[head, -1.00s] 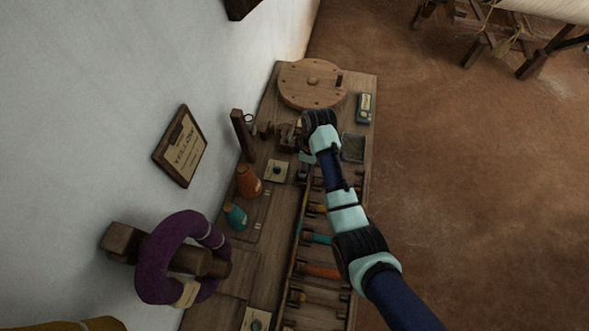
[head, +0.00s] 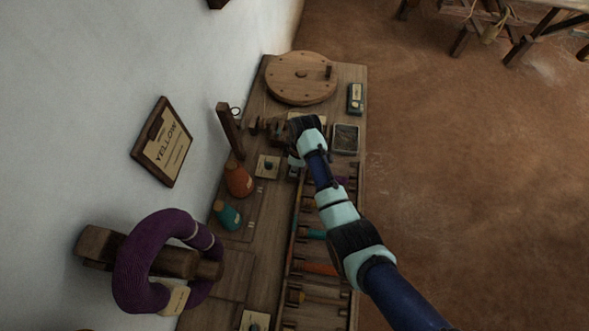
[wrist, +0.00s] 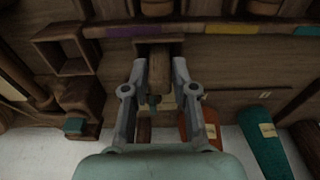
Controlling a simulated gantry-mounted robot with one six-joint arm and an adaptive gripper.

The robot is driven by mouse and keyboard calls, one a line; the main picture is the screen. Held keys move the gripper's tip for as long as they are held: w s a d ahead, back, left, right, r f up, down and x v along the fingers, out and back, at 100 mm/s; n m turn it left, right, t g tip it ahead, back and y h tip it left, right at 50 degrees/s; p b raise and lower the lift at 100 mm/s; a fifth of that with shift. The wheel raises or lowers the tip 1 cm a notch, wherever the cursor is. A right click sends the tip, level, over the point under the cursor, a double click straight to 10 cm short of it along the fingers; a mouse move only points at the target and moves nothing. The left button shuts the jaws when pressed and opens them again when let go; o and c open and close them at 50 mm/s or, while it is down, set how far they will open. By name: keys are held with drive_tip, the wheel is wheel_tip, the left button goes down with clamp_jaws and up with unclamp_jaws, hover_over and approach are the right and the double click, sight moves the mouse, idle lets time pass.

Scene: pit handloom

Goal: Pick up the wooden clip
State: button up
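My gripper (wrist: 158,72) shows in the wrist view with its two grey fingers apart, one on each side of a brown wooden piece (wrist: 159,74). This piece may be the wooden clip; I cannot tell for sure. Dark gaps show between it and the fingers. It stands in front of a small square recess in the rack. A small teal bit shows just below it. In the head view my dark wrist (head: 303,126) is over the bench and hides the fingers and what lies between them.
The bench (head: 262,262) holds a round wooden disc (head: 301,78), a dark tray (head: 345,139), an orange cone (head: 238,179), a teal cone (head: 228,214) and a rack with coloured bobbins (head: 318,269). A post (head: 229,128) stands near the wall. A purple yarn ring (head: 140,262) hangs there.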

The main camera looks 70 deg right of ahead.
drive_tip(key=c, duration=0.3)
drive_tip(key=shift+r, duration=0.1)
wheel_tip(320, 180, up, 20)
drive_tip(key=p, duration=0.7)
